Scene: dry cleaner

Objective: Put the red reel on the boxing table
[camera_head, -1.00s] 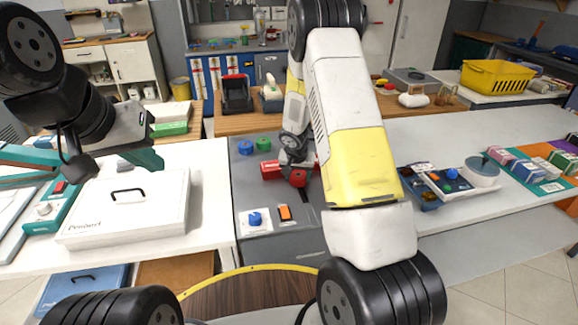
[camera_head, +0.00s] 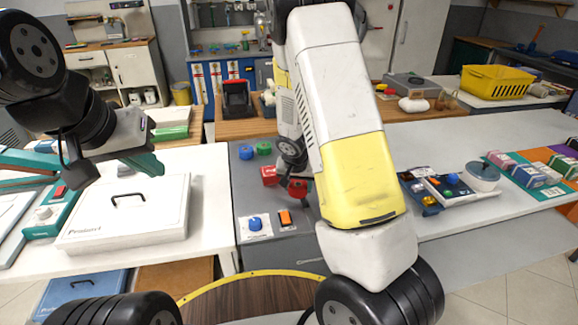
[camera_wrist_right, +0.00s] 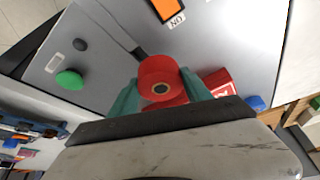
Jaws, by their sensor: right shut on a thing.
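The red reel (camera_wrist_right: 160,80) sits between the two teal fingers of my right gripper (camera_wrist_right: 165,92) in the right wrist view, its round end with a dark centre hole facing the camera. In the head view the red reel (camera_head: 298,188) shows at the end of my right arm, over the grey worktop (camera_head: 310,215). I cannot tell whether it touches the surface. My left gripper (camera_head: 143,160) hangs at the left above a white case; its jaw state is unclear. I cannot tell which surface is the boxing table.
A red box (camera_head: 268,175), a blue reel (camera_head: 245,152) and a green reel (camera_head: 264,148) stand close to the right gripper. A blue knob (camera_head: 255,222) and an orange switch (camera_head: 285,217) lie in front. The right-hand table has trays and boxes.

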